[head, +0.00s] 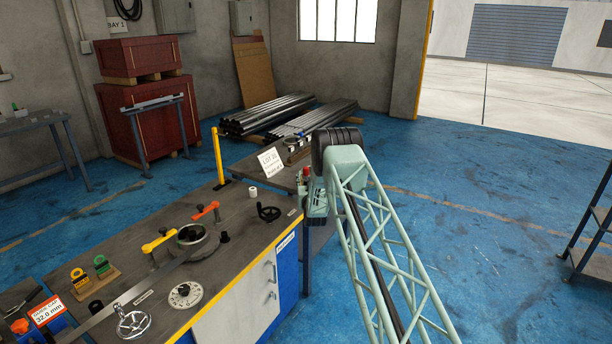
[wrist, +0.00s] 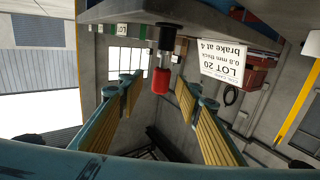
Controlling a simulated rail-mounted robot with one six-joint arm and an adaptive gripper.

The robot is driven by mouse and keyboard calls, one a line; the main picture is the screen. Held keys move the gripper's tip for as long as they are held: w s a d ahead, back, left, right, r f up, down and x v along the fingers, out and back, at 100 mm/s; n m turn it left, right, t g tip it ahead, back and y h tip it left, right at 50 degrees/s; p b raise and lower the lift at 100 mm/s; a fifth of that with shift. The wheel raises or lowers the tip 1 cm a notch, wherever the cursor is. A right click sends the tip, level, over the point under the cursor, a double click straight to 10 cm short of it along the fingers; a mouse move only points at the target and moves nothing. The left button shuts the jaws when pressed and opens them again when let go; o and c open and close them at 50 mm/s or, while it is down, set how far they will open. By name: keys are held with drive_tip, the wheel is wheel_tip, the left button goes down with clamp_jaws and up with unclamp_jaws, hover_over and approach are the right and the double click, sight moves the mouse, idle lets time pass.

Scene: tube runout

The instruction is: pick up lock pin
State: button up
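The lock pin appears to be the red-handled piece (wrist: 161,80) in the wrist view, with a short metal shank running into a black holder (wrist: 167,38) at the table edge. The wrist picture is upside down, so the red handle stands upward. My gripper (wrist: 158,94) is open, with its yellow-padded fingers on either side of the line to the handle. The handle appears beyond or near the fingertips; no contact is visible and the exact gap cannot be told. In the head view the red handle (head: 304,172) shows beside my gripper (head: 316,196), partly hidden by my arm.
A white LOT 20 sign (head: 271,162) stands on the grey side table (head: 247,166) near the pin.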

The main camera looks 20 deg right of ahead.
sight(306, 173)
drive_tip(key=shift+b+x, duration=0.3)
drive_tip(key=shift+x, duration=2.1)
drive_tip(key=shift+a, duration=0.1)
drive_tip(key=c, duration=0.9)
drive_tip(key=shift+c, duration=0.2)
drive_tip(key=shift+r, duration=0.1)
drive_tip(key=shift+r, duration=1.7)
drive_tip(key=r+p+v, duration=0.1)
drive_tip(key=v, duration=1.5)
drive_tip(key=shift+d+r+p, duration=0.25)
drive_tip(key=shift+d+p, duration=0.1)
drive_tip(key=shift+s, duration=0.1)
